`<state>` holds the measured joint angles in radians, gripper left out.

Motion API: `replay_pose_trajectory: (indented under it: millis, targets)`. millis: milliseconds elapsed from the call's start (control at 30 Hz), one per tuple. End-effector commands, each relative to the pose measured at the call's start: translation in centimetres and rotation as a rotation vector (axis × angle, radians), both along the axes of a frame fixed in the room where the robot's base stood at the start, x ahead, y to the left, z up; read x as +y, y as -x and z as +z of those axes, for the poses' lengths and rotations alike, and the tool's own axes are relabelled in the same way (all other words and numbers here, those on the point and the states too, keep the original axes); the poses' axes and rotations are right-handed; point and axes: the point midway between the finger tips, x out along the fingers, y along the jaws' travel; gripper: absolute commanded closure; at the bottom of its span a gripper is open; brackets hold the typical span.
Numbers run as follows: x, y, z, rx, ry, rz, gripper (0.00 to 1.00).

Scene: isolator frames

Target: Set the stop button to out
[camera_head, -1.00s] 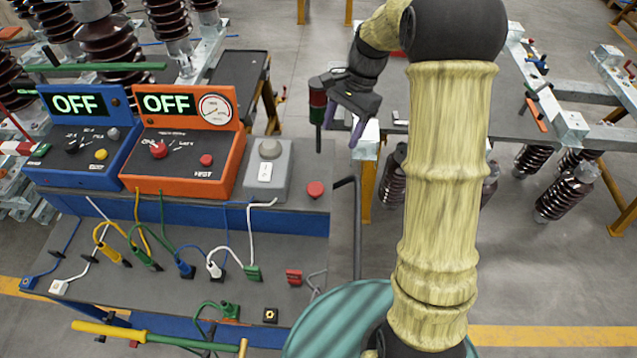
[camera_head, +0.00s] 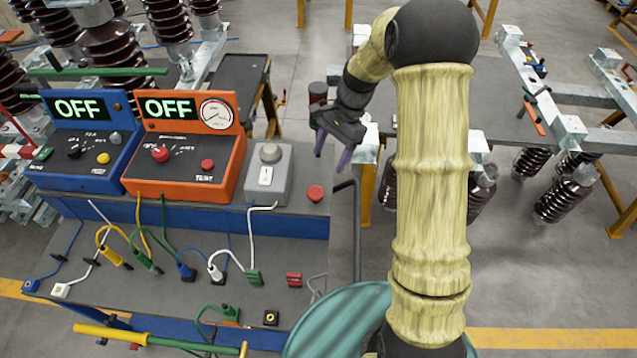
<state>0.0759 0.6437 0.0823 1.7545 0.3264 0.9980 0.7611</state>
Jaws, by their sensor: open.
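A red mushroom-shaped button (camera_head: 315,193), which looks like the stop button, sits at the right end of the bench's upper shelf, right of a grey box. I cannot tell from this view whether it is in or out. My gripper (camera_head: 331,156) is open and empty, with purple fingertips pointing down. In the picture it is above and slightly right of the red button, apart from it. My arm covers the middle right of the view.
An orange test box (camera_head: 186,178) and a blue box (camera_head: 84,155) both read OFF. The grey box (camera_head: 268,173) stands close left of the button. Cables and plugs cover the lower panel (camera_head: 150,240). A teal drum (camera_head: 340,318) stands in front.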

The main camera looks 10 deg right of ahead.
Motion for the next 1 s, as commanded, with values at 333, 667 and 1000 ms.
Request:
replay_pose_trajectory:
  millis: [333, 667, 1000]
  targets:
    - [2.0, 1.4, -5.6, 0.005, 0.000, 0.002, 0.35]
    - [3.3, 2.3, -9.6, 0.000, 0.000, 0.001, 0.35]
    - [3.4, 2.3, -9.9, -0.001, 0.001, 0.000, 0.41]
